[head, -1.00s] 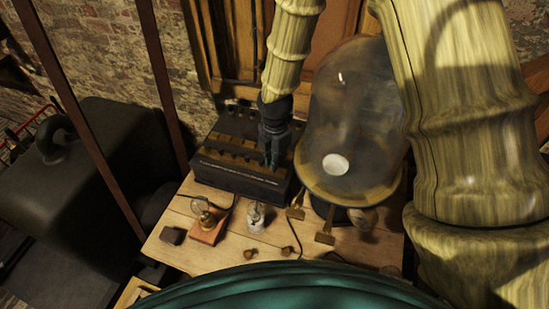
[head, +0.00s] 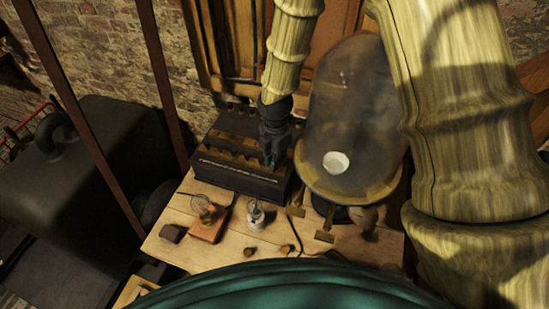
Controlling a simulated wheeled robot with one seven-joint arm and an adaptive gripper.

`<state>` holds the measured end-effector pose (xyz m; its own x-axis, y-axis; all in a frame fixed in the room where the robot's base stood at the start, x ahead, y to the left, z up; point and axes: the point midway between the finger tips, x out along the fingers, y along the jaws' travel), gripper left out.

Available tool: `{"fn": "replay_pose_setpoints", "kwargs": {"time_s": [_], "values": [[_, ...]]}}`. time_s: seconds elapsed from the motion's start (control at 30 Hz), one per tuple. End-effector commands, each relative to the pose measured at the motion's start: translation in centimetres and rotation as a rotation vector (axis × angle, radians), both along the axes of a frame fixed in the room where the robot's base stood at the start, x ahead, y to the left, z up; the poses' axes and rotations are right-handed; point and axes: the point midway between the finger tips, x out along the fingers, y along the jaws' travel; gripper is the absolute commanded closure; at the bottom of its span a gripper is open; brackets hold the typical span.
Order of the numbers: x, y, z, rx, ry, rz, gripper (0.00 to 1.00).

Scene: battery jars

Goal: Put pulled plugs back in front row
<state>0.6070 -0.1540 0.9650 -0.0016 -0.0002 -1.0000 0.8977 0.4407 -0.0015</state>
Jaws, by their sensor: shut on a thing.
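A black box (head: 238,183) stands at the back of the wooden table, with rows of brass blocks on its top and pale lettering on its front. The front row of brass blocks (head: 226,157) runs along the top near the front edge. My gripper (head: 270,160) points down over the right part of this row, shut on what looks like a plug. The held plug is hidden by the fingers, and I cannot tell whether it touches the box. Two small brass plugs lie on the table in front, one at left (head: 250,252) and one at right (head: 286,251).
A large glass bell jar (head: 352,120) stands close to the right of my gripper. A glass piece on a reddish-brown base (head: 208,228), a small glass jar (head: 256,217) and a dark block (head: 172,233) stand in front of the box. Brass pieces (head: 324,236) lie by the bell jar.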

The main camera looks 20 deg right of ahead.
Motion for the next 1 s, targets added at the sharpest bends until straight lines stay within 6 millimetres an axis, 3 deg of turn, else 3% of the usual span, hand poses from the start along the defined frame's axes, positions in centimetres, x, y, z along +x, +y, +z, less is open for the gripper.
{"fn": "replay_pose_setpoints", "kwargs": {"time_s": [0.7,0.73,0.83,1.0], "values": [[0.04,0.02,-0.39,0.000,0.000,0.000,1.00],[0.04,0.02,-0.39,0.000,0.000,0.000,0.83],[0.03,0.01,-0.39,0.000,0.000,0.000,0.65],[0.03,0.01,-0.39,0.000,0.000,0.000,0.62]]}}
